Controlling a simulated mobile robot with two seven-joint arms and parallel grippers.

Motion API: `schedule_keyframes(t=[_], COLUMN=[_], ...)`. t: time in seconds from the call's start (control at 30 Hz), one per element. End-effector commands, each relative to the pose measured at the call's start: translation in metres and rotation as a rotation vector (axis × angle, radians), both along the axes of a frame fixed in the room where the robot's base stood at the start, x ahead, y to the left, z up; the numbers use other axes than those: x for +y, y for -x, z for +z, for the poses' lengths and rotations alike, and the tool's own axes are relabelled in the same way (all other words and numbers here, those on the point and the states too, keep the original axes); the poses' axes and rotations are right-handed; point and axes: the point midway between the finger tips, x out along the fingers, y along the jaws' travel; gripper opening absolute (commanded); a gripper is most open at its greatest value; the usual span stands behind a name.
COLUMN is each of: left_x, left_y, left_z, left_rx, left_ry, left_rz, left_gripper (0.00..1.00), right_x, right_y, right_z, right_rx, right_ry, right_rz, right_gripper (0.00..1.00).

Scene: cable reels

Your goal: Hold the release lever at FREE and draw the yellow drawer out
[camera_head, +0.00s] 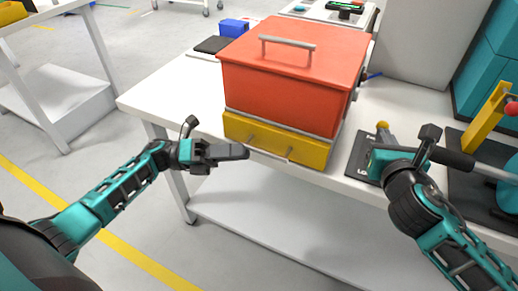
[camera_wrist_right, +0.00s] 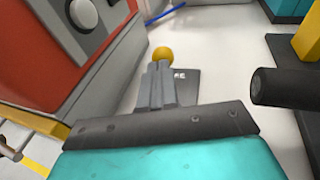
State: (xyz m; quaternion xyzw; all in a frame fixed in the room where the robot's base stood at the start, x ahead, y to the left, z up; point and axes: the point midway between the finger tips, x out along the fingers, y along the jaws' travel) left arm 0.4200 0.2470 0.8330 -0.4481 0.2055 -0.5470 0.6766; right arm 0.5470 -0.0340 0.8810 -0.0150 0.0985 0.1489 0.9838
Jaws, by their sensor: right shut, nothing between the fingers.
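The yellow drawer (camera_head: 290,144) sits under the red cabinet (camera_head: 285,85), with a grey bar handle (camera_head: 268,142) on its front; it looks closed. My left gripper (camera_head: 240,152) is just in front of the drawer, near the handle's left part; whether its fingers are apart, or touch the handle, is unclear. The release lever shows as a yellow knob (camera_head: 382,125) on a dark plate (camera_head: 357,166), partly behind my right gripper (camera_head: 376,152). In the right wrist view, the shut, empty fingers (camera_wrist_right: 160,80) point at the yellow knob (camera_wrist_right: 163,54); contact is unclear. Lettering ending in "E" shows beside them.
The white table (camera_head: 160,95) carries the cabinet, with a blue box (camera_head: 233,27) and dark pad (camera_head: 215,45) behind. A yellow stand (camera_head: 488,118) and a dark cylindrical bar (camera_head: 455,160) are right of my right gripper. The floor before the drawer is open above a low shelf.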

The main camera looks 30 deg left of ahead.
Motion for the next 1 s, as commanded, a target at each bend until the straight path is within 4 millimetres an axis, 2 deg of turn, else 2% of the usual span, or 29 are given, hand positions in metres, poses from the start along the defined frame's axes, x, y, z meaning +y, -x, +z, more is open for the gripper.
schedule_keyframes(t=[0.1, 0.3, 0.7, 0.93, 1.0], left_x=[-0.022, -0.044, -0.051, -0.051, -0.051], left_y=[-0.008, -0.015, -0.018, -0.018, -0.018], left_z=[0.006, 0.011, 0.012, 0.012, 0.012], left_rx=[-0.004, -0.001, 0.0, 0.0, 0.0], left_ry=[0.002, 0.001, 0.001, 0.001, 0.001], left_rz=[-0.001, 0.001, 0.001, 0.001, 0.001], left_gripper=[0.23, 0.23, 0.23, 0.01, 0.0], right_x=[0.0, 0.0, 0.0, 0.0, 0.0], right_y=[0.0, 0.0, 0.0, 0.0, 0.0], right_z=[0.001, 0.001, 0.0, 0.0, 0.0], right_rx=[-0.001, -0.001, -0.001, -0.001, -0.001], right_ry=[0.0, 0.0, 0.0, 0.0, 0.0], right_rz=[-0.001, -0.001, -0.001, -0.001, -0.001], right_gripper=[0.0, 0.0, 0.0, 0.0, 0.0])
